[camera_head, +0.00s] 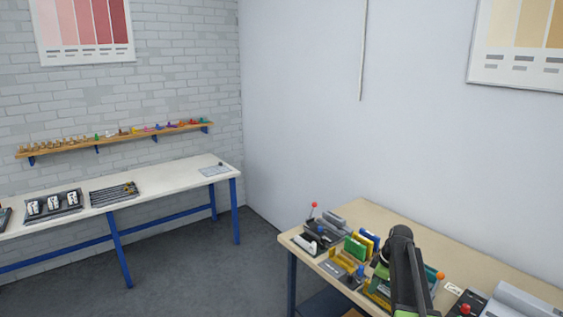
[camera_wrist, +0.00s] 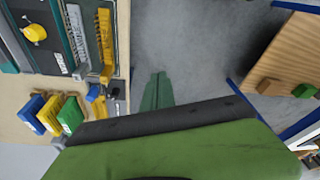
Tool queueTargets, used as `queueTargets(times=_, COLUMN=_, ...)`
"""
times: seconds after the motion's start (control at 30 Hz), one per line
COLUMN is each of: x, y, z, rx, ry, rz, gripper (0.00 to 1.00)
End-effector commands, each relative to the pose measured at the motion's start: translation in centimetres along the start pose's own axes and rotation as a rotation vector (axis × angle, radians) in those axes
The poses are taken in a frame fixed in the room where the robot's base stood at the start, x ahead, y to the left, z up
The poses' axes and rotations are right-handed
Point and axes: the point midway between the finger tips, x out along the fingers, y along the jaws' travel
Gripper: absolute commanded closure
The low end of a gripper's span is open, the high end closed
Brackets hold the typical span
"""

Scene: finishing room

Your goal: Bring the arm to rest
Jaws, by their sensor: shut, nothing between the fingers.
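My gripper (camera_wrist: 157,88) shows in the wrist view as two dark green fingers close together, with nothing between them. It is over the grey floor, beside the edge of a wooden bench. My green and black arm part fills the lower middle of that view. In the head view my dark arm rises in front of the wooden bench (camera_head: 380,215) at the lower right, and hides part of what lies on it. I cannot make out the fingers there.
Blue, yellow and green blocks (camera_wrist: 70,115) and several tools sit on the bench near my arm. A second wooden surface (camera_wrist: 285,60) with small pieces lies at the right of the wrist view. A white bench (camera_head: 150,190) stands against the brick wall; open floor (camera_head: 190,265) lies between.

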Motion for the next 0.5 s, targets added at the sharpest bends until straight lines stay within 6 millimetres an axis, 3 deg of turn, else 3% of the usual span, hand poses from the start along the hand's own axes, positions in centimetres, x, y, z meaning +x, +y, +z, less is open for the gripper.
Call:
queueTargets(times=0.03, x=2.1, y=-4.1, z=-2.8, rx=-0.012, ry=-0.018, rz=-0.012, gripper=1.00)
queueTargets(times=0.1, x=3.8, y=-8.7, z=-5.9, rx=0.007, ry=-0.047, rz=-0.023, gripper=1.00)
queueTargets(times=0.23, x=6.2, y=-17.6, z=-9.2, rx=0.121, ry=-0.109, rz=-0.021, gripper=1.00)
queueTargets(times=0.3, x=6.9, y=-22.1, z=-9.3, rx=0.240, ry=-0.146, rz=-0.003, gripper=1.00)
queueTargets(times=0.37, x=6.9, y=-24.9, z=-8.5, rx=0.378, ry=-0.174, rz=0.024, gripper=1.00)
queueTargets(times=0.5, x=6.0, y=-26.8, z=-5.8, rx=0.710, ry=-0.208, rz=0.090, gripper=1.00)
